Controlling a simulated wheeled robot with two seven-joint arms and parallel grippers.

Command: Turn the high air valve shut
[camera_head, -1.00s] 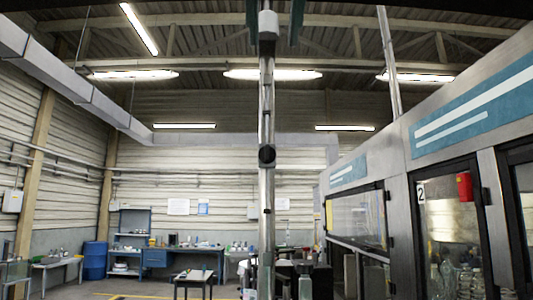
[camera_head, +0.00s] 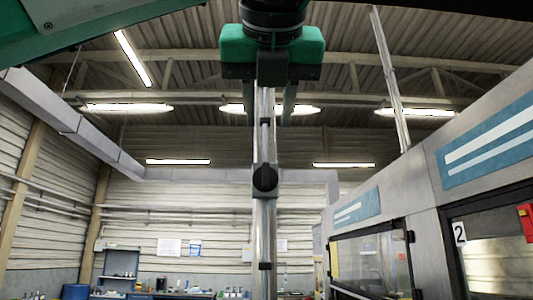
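An upright metal pipe (camera_head: 264,222) stands in the middle of the view. A dark round part (camera_head: 265,180) sits on it; it looks like a knob or gauge, and I cannot tell whether it is the valve's handle. My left gripper (camera_head: 270,118) is at the top middle, green and black, with its two fingers pointing down. The fingers are apart, one on each side of the pipe in the picture, above the dark round part. Nothing shows gripped between them. The gripper hides the upper pipe. My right gripper is not in view.
A grey machine with teal panels (camera_head: 490,140) and dark-framed windows fills the right side. A blue workbench (camera_head: 122,278) and a blue barrel (camera_head: 75,291) stand low by the far wall. The space left of the pipe looks free.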

